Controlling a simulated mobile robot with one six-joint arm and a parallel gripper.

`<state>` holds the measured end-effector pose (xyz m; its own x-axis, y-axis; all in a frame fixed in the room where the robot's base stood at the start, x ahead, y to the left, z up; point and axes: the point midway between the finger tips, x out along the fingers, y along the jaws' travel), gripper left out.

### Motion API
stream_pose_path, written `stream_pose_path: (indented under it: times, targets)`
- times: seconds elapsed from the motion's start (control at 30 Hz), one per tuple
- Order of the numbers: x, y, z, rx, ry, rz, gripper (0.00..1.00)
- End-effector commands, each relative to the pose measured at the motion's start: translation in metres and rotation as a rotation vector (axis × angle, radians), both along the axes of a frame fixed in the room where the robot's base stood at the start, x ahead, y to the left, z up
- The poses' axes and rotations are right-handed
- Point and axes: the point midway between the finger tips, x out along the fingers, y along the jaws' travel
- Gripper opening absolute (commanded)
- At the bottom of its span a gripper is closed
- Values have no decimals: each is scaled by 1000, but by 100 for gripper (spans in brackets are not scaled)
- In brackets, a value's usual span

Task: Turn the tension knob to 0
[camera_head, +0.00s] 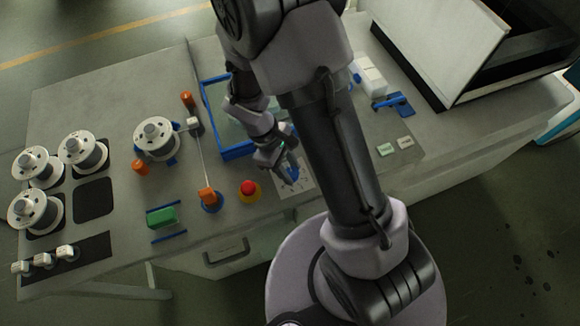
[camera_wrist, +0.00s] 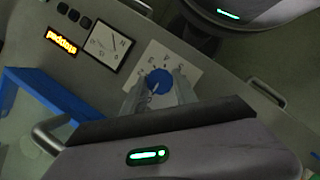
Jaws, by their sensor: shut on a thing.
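The tension knob is a round blue knob (camera_wrist: 159,82) on a white dial plate (camera_wrist: 188,64) with dark marks around it. The marks are too small and blurred to read, and the knob's pointer cannot be made out. My gripper (camera_wrist: 160,90) is shut on the knob, with one finger on each side of it. In the head view my gripper (camera_head: 287,166) reaches down over the white plate (camera_head: 304,186), and its fingers partly hide the blue knob (camera_head: 294,174).
A red emergency button (camera_head: 249,188) on a yellow base sits close left of the plate. A blue-framed basin (camera_head: 238,152) lies behind. An orange-capped post (camera_head: 207,196), green block (camera_head: 161,216) and several wire spools (camera_head: 157,136) stand left. A square gauge (camera_wrist: 107,46) and lit display (camera_wrist: 62,40) neighbour the dial.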

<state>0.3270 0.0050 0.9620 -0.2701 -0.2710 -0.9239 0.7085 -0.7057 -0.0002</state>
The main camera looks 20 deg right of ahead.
Motion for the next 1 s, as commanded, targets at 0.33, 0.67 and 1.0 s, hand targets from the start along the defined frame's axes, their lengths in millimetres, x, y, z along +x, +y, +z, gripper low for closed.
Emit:
stream_pose_path:
  times: [0.33,0.67,1.0]
  targets:
    - [0,0,0,1,-1,15,0]
    - [0,0,0,0,0,14,55]
    - [3,3,11,0,-3,13,55]
